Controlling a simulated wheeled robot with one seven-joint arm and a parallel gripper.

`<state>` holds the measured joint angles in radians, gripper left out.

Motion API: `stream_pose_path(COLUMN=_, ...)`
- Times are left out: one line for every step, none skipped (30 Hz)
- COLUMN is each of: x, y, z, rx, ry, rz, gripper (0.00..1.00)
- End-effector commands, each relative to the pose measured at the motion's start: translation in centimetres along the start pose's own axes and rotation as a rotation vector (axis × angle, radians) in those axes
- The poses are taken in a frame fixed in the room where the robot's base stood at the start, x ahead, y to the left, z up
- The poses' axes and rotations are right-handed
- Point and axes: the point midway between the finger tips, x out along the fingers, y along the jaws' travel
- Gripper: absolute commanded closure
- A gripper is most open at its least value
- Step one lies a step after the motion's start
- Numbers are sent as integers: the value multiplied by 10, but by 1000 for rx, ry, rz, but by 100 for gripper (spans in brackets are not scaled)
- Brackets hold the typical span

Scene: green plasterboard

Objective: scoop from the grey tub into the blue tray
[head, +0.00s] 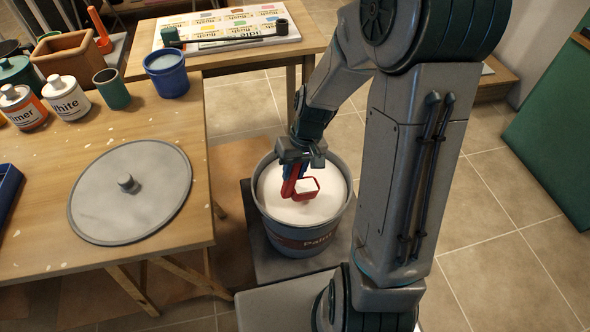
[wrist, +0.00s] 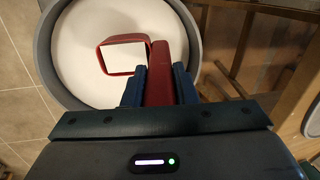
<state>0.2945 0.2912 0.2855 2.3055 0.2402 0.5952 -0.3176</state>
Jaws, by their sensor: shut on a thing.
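The grey tub (head: 305,234) stands on a dark low platform beside the table and is filled with white paint. My gripper (head: 291,172) is over the tub, shut on the handle of a red scoop (head: 309,188). In the wrist view the red scoop (wrist: 123,40) lies against the white paint (wrist: 80,75), its handle between the two blue fingers (wrist: 159,85). I cannot tell how deep the scoop sits or whether it holds paint. The blue tray (head: 8,190) shows only in part at the left edge of the table.
A round grey lid (head: 140,205) lies on the wooden table (head: 210,205) between tub and tray. Paint cans (head: 66,97), a green cup (head: 112,90) and a blue pot (head: 167,75) stand at the table's back. A second table (head: 215,58) is behind. Tiled floor lies right.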

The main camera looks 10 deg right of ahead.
Motion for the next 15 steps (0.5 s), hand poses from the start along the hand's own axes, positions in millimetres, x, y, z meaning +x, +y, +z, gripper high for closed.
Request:
stream_pose_path(x=-7, y=-2, z=0, rx=-1, ry=0, rz=8, gripper=100)
stream_pose_path(x=-9, y=-2, z=0, rx=-1, ry=0, rz=13, gripper=100)
stream_pose_path(x=-12, y=-3, z=0, rx=-3, ry=0, rz=20, gripper=100)
stream_pose_path(x=-14, y=-4, z=0, rx=-2, ry=0, rz=24, gripper=100)
stream_pose_path(x=-16, y=-4, z=0, rx=-1, ry=1, rz=29, gripper=100)
stream_pose_path(x=-19, y=-4, z=0, rx=-1, ry=1, rz=36, gripper=100)
stream_pose_path(x=-21, y=-5, z=0, rx=-1, ry=2, rz=41, gripper=100)
stream_pose_path(x=-22, y=-5, z=0, rx=-1, ry=1, rz=46, gripper=100)
stream_pose_path(x=-25, y=-6, z=0, rx=-2, ry=1, rz=52, gripper=100)
stream_pose_path(x=-27, y=-7, z=0, rx=-2, ry=1, rz=56, gripper=100)
stream_pose_path(x=-29, y=-7, z=0, rx=-2, ry=1, rz=61, gripper=100)
stream_pose_path(x=-32, y=-7, z=0, rx=-2, ry=1, rz=68, gripper=100)
stream_pose_path(x=-34, y=-8, z=0, rx=-2, ry=1, rz=73, gripper=100)
stream_pose_path(x=-36, y=-8, z=0, rx=-2, ry=0, rz=77, gripper=100)
stream_pose_path(x=-39, y=-9, z=0, rx=-1, ry=0, rz=84, gripper=100)
